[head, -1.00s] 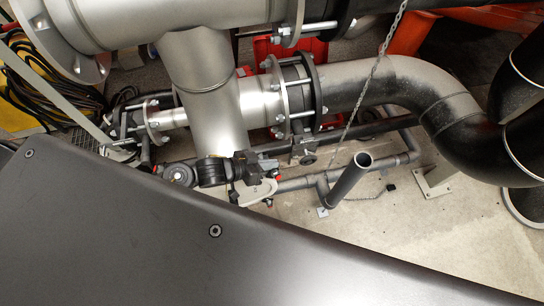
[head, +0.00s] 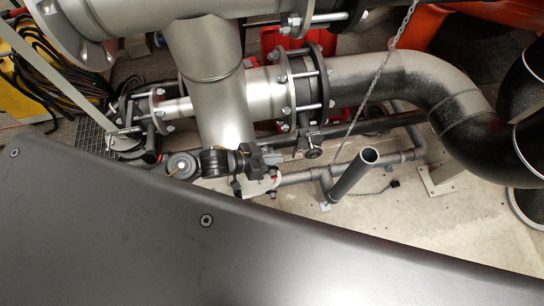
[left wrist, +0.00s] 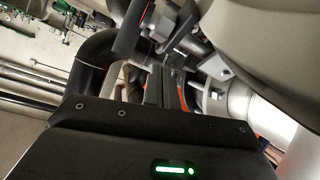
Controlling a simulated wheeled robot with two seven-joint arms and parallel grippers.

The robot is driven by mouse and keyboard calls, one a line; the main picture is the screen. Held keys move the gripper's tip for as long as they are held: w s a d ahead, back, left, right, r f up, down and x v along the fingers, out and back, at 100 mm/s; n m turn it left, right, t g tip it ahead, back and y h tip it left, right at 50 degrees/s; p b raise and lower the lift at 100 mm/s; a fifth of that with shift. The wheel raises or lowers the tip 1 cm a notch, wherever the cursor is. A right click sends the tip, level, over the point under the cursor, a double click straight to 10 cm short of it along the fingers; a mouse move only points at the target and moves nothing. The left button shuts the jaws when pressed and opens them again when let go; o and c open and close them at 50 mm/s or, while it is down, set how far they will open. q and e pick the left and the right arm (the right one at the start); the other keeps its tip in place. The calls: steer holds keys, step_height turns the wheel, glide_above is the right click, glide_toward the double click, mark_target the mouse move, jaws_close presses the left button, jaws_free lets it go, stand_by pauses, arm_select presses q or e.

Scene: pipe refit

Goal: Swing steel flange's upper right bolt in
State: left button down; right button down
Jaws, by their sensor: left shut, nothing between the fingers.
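The steel flange (head: 284,92) is a pale ring on the short steel pipe, facing a dark flange (head: 322,85) on the black elbow pipe. Several long bolts bridge the two; one bolt (head: 308,72) crosses their upper part. I cannot tell whether the upper right bolt is swung in or out. My right gripper is not in view.
A vertical steel pipe (head: 212,80) stands left of the flange. A chain (head: 378,85) hangs to its right. Low grey piping with an open upright stub (head: 352,175) lies below. A smaller flange (head: 157,108) is at left. Bare floor (head: 430,230) is at lower right.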

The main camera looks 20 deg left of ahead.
arm_select(q)
step_height(320, 180, up, 4)
steer(key=w+d+p, duration=0.2)
steer(key=p, duration=0.3)
steer(key=f+b+v, duration=0.1)
steer(key=b+v, duration=0.1)
steer(key=v, duration=0.7)
steer(key=shift+s+a, duration=0.15)
steer(key=shift+a, duration=0.3)
